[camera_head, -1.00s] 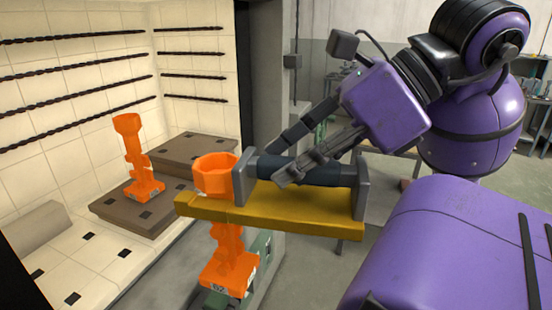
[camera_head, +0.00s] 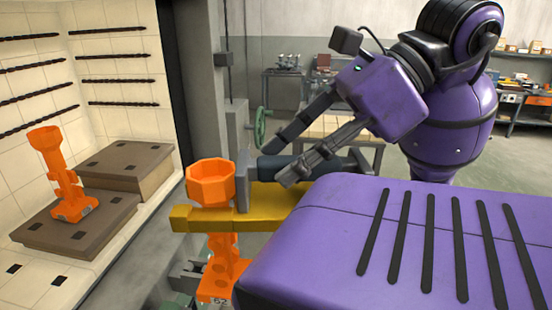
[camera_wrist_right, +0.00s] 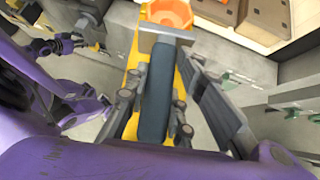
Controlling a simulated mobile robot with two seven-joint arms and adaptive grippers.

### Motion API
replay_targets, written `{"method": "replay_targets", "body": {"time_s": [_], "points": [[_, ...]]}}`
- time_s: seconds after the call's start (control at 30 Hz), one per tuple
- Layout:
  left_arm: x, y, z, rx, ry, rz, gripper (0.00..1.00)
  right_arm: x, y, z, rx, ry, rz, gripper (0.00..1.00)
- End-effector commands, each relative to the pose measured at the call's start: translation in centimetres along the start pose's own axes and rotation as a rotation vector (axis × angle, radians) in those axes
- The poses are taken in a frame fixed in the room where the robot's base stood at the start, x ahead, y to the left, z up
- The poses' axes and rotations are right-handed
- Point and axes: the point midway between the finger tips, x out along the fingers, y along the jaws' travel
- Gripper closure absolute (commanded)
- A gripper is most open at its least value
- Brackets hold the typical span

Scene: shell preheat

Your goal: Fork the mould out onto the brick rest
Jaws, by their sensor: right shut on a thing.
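One orange mould (camera_head: 211,182), with an eight-sided cup and a notched stem, sits upright at the tip of the yellow fork (camera_head: 258,200), outside the furnace. Its stem hangs below the fork's tines. My right gripper (camera_head: 274,165) is shut on the fork's dark handle (camera_wrist_right: 157,93), seen between its fingers in the wrist view. A purple cover hides the fork's rear end. The brick rest seems to be the table topped with pale bricks (camera_head: 338,128), behind my right gripper. My left gripper (camera_wrist_right: 82,42) appears small at the wrist view's upper left; its jaws are unclear.
A second orange mould (camera_head: 66,180) stands on a dark slab (camera_head: 105,228) inside the pale-tiled furnace (camera_head: 20,165). The furnace's dark edge (camera_head: 196,70) is close to the carried mould. A green handwheel (camera_head: 261,127) stands behind. Floor shows around the brick-topped table.

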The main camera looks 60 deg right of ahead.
Motion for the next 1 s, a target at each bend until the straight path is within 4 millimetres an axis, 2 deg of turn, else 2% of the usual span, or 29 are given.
{"method": "replay_targets", "body": {"time_s": [0.6, 1.0], "points": [[0.0, 0.0, -0.3, 0.000, 0.007, 0.000, 0.60, -4.1, 0.0, -3.7, 0.004, -0.005, 0.000, 1.00], [0.0, 0.0, -0.3, -0.001, 0.007, 0.000, 0.60, -4.6, 0.0, -4.1, -0.001, -0.006, -0.001, 1.00]]}}
